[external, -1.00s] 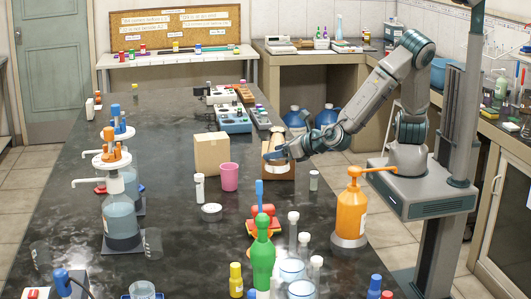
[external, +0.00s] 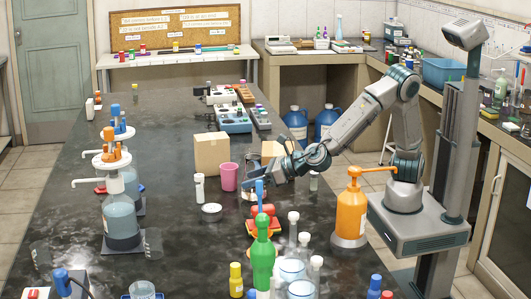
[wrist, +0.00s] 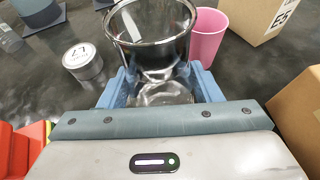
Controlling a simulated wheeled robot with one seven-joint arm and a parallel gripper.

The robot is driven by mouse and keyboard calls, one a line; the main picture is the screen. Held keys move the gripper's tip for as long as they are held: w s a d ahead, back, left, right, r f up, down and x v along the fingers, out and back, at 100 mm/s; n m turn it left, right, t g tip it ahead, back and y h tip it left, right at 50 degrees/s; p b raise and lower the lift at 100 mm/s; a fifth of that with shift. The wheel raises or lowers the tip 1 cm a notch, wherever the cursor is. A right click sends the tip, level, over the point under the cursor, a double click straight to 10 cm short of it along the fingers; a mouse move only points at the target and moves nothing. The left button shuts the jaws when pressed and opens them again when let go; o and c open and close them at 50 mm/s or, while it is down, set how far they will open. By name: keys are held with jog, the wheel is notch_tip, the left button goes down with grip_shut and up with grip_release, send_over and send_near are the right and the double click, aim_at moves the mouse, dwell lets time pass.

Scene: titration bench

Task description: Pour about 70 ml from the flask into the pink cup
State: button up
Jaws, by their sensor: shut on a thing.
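My gripper (external: 250,189) is shut on the clear glass flask (wrist: 150,40), whose wide rim faces up the wrist view between my blue fingers (wrist: 163,80). Something clear and pale shows low in the flask; its level is hard to read. In the external view the flask is mostly hidden by my gripper. The pink cup (external: 228,177) stands upright on the dark bench just left of my gripper. The cup's inside is hidden.
A cardboard box (external: 211,153) stands behind the cup, and another (external: 272,149) behind my gripper. A low round labelled jar (external: 211,212) and a white-capped vial (external: 199,188) stand to the left. A red and yellow item (external: 262,222) and green bottle (external: 263,255) are nearer the camera.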

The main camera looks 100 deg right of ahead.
aim_at(249, 176)
jog(key=shift+w+a+f+n+t+y+b, duration=0.15)
jog(key=shift+w+n+y+b, duration=0.35)
jog(key=shift+b, duration=0.65)
jog(key=shift+w+a+n+t+y+b, duration=0.25)
jog(key=shift+w+b, duration=0.35)
jog(key=shift+b, duration=0.5)
jog(key=b, duration=0.1)
jog(key=w+n+y+b, duration=0.1)
jog(key=b, duration=0.1)
jog(key=shift+w+a+r, duration=0.1)
jog(key=shift+r, duration=0.25)
jog(key=shift+w+a+n+y+b, duration=0.25)
jog(key=shift+n+y+b, duration=0.3)
jog(key=shift+b, duration=0.7)
jog(key=shift+w+a+f+n+y+b, duration=0.15)
jog(key=shift+w+a+n+y+b, duration=0.2)
jog(key=shift+y+b, duration=0.4)
jog(key=shift+s, duration=0.1)
jog(key=shift+d+r+y, duration=0.1)
jog(key=shift+r+y, duration=0.1)
jog(key=shift+y, duration=0.05)
